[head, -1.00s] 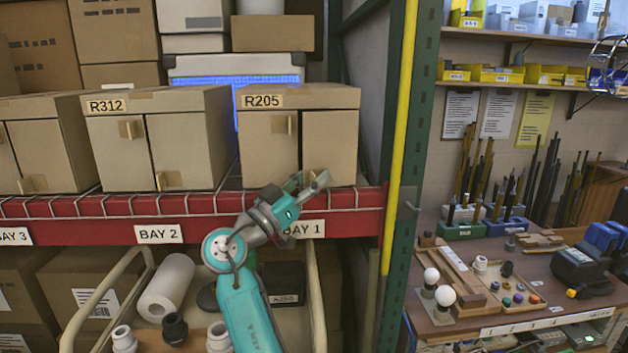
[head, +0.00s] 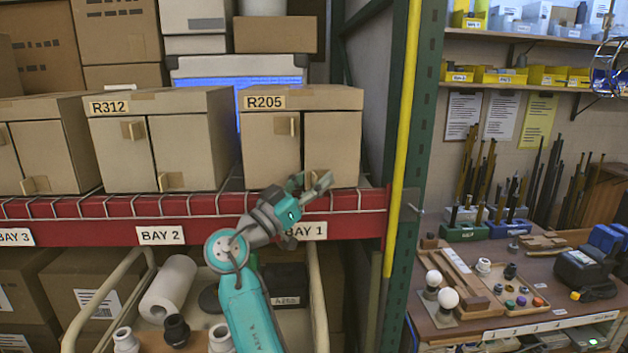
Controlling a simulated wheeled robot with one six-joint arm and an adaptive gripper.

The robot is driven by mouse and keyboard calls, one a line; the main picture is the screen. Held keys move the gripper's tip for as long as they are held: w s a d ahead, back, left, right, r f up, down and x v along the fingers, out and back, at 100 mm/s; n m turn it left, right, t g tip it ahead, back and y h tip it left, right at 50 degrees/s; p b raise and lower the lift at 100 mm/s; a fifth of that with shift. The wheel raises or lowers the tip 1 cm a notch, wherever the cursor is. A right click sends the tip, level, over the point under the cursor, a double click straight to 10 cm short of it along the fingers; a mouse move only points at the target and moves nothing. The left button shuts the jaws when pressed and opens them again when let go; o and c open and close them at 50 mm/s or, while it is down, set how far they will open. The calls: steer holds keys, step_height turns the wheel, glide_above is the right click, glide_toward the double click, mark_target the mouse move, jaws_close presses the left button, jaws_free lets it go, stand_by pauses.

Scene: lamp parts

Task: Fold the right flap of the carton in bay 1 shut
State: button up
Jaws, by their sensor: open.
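The carton in bay 1 (head: 300,97), labelled R205, stands on the red shelf beam above the BAY 1 sign (head: 313,230). Its front shows a left flap (head: 271,145) and a right flap (head: 332,140), both looking close to flush with the front. A small tab (head: 293,128) sticks out near the inner edge of the left flap. My gripper (head: 312,182) is open in front of the lower part of the right flap. It hides the flap's lower left corner. I cannot tell whether the fingers touch the flap.
Carton R312 (head: 188,105) stands to the left in bay 2. A green upright with a yellow guard (head: 402,130) is close on the right. Below is a cart with a white roll (head: 168,285) and dark and white fittings. A workbench (head: 440,322) is at the right.

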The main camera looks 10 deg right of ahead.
steer(key=shift+a, duration=0.2)
steer(key=v, duration=0.7)
steer(key=shift+s+a+f, duration=0.2)
steer(key=shift+s+f, duration=0.05)
steer(key=shift+f, duration=0.15)
